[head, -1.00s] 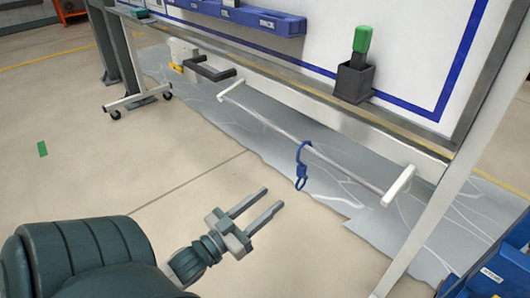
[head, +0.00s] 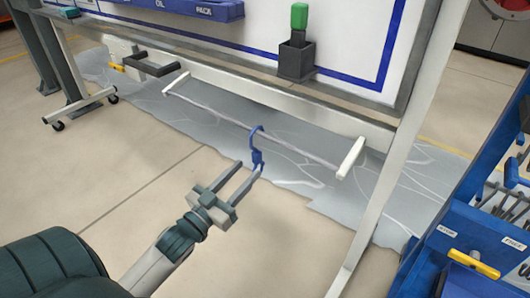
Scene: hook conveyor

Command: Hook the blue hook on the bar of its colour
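The blue hook (head: 257,158) hangs from a light grey bar (head: 215,110), its curved top at the bar and its lower part below it. The bar runs between two white end brackets under the white board. My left gripper (head: 248,168) is open, its two fingers apart and pointing up toward the hook. The right fingertip overlaps the bottom of the hook in the picture; I cannot tell whether they touch. Nothing shows held between the fingers. My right gripper is not in view. I see no blue bar.
A dark handle-shaped bar (head: 150,64) and a yellow piece (head: 117,68) are at the upper left. A black holder (head: 296,60) with a green-topped item stands on the board's ledge. A white post (head: 392,170) and blue bins (head: 470,235) are at right.

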